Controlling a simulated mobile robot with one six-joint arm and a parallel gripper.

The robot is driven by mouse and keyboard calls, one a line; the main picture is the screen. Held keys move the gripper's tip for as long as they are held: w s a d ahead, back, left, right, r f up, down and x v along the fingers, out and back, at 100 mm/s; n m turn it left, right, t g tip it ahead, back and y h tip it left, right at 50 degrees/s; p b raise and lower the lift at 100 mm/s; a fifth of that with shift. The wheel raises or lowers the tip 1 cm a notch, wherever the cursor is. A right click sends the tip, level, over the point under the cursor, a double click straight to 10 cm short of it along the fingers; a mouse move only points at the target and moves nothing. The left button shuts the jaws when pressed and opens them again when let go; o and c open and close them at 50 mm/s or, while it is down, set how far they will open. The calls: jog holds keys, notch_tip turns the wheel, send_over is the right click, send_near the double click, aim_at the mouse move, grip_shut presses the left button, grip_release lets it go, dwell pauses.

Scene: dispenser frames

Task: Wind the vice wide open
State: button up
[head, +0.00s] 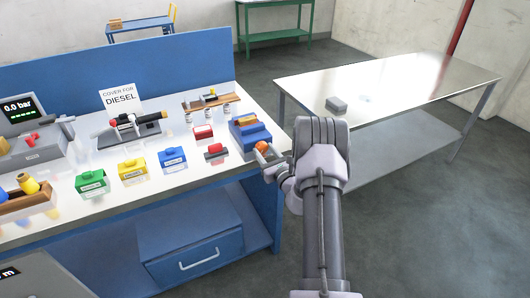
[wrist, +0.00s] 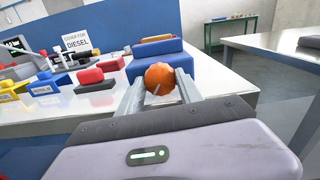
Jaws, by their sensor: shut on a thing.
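The blue vice (head: 252,136) stands at the right end of the workbench, and its blue body fills the upper middle of the wrist view (wrist: 150,56). An orange round knob (head: 262,146) is at its near side. A brown piece (head: 244,118) shows at the top of the vice; I cannot tell how tightly the jaws sit on it. My gripper (head: 269,155) is at the bench's front right edge, its fingers on either side of the orange knob. In the wrist view the knob (wrist: 159,77) sits between the two fingers, and the gripper is shut on it.
A red block (head: 215,151) lies left of the vice. Yellow (head: 132,171), green (head: 92,182) and blue (head: 173,159) boxes line the bench front. A sign (head: 121,97) stands behind a black-handled tool. A steel table (head: 420,80) is to the right, with open floor between.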

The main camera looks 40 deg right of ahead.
jog(key=n+b, duration=0.2)
jog(key=n, duration=0.1)
jog(key=shift+f+n, duration=0.15)
jog(key=shift+n, duration=0.15)
jog(key=shift+n+b, duration=0.65)
jog(key=shift+n, duration=0.25)
jog(key=o, duration=1.4)
jog(key=shift+c, duration=0.2)
jog(key=shift+a, duration=0.1)
